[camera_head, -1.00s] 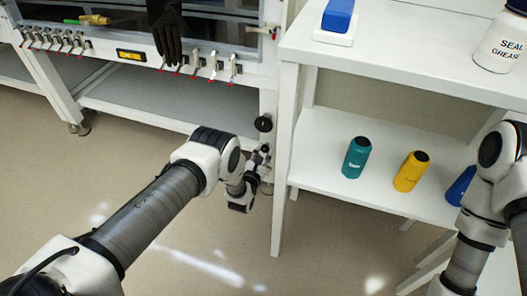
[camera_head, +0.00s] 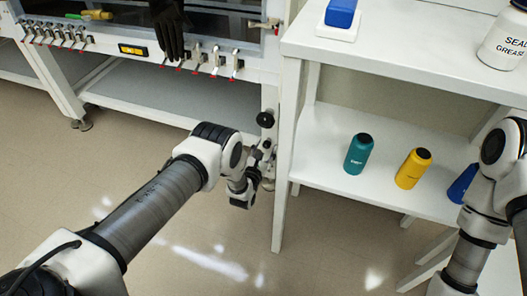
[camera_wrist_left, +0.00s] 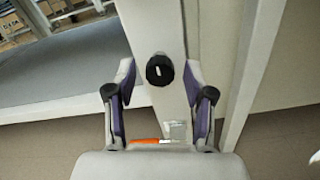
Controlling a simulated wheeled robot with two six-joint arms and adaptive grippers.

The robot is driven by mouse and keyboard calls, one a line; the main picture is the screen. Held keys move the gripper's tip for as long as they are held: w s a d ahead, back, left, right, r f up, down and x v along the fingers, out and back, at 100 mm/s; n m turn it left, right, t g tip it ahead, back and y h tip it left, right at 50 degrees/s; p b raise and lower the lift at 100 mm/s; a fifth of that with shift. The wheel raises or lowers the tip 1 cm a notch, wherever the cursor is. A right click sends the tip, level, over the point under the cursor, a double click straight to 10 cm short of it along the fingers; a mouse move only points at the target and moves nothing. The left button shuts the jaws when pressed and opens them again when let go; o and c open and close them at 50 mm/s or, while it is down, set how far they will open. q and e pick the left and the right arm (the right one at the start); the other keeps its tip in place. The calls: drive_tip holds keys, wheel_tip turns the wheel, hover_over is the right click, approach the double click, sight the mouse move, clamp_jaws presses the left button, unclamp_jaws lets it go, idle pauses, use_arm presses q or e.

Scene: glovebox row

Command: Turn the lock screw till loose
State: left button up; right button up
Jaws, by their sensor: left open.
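The lock screw, a black round knob (camera_head: 265,119), sits on the white right-hand leg of the glovebox stand. In the left wrist view the same knob (camera_wrist_left: 160,70) faces me with a pale mark at its centre. My left gripper (camera_head: 264,152) is just below the knob in the head view. In the left wrist view the open fingers of my left gripper (camera_wrist_left: 159,64) stand on either side of the knob, with gaps at both sides. I cannot tell how deep the knob lies between them. My right arm shows at the right edge; its gripper is out of view.
The white shelf unit (camera_head: 383,55) stands close to the right of the leg. Its lower shelf holds a teal bottle (camera_head: 358,154), a yellow bottle (camera_head: 413,168) and a blue bottle (camera_head: 462,184). A black glove (camera_head: 169,28) hangs at the glovebox front. The floor in front is clear.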

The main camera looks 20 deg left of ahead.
use_arm(q)
drive_tip(key=s, duration=1.1)
drive_tip(key=shift+s+a, duration=0.2)
drive_tip(key=shift+s, duration=0.2)
